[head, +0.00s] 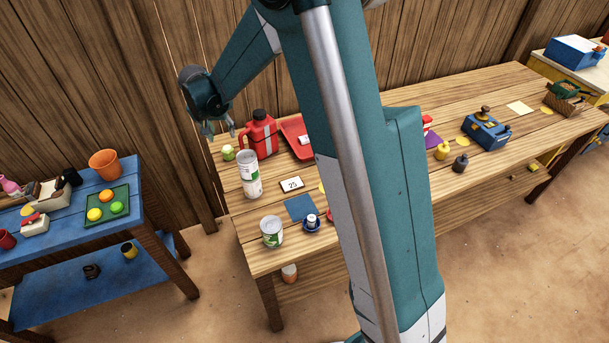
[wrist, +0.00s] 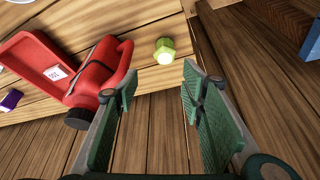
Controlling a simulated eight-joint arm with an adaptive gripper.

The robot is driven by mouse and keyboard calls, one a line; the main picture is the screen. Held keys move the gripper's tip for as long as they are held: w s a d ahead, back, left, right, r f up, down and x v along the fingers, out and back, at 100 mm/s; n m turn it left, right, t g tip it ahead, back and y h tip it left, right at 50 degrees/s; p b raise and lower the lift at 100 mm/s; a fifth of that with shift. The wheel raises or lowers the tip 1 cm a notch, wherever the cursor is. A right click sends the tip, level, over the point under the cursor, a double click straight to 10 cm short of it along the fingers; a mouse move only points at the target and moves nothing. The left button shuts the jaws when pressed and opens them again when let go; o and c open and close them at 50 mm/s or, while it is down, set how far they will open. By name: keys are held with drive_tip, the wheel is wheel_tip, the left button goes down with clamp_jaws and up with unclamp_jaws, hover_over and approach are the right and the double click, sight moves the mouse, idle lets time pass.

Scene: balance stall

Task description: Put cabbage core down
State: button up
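A small light green piece, which looks like the cabbage core (head: 228,152), sits on the wooden table (head: 455,97) near its back left corner. In the wrist view the green piece (wrist: 165,50) lies beyond my fingertips, close to the table edge, with nothing touching it. My gripper (head: 218,129) is above that corner in the head view. In the wrist view my gripper (wrist: 158,83) has its two green fingers wide apart with nothing between them.
A red jug (head: 260,134) stands right of the green piece, close to my left finger in the wrist view. A red tray (head: 292,125), a tall white can (head: 249,176) and a number card (head: 292,184) are nearby. A blue table (head: 150,226) stands left, across a gap.

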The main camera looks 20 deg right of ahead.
drive_tip(key=s+d+r+n+t+y, duration=0.1)
drive_tip(key=s+d+r, duration=0.4)
drive_tip(key=s+r, duration=0.5)
drive_tip(key=s+d+r+n, duration=0.1)
drive_tip(key=s+d+r, duration=0.5)
drive_tip(key=s, duration=0.7)
drive_tip(key=s+d+n+t, duration=0.2)
drive_tip(key=s+d, duration=0.1)
drive_tip(key=s, duration=2)
drive_tip(key=shift+s+y, duration=0.3)
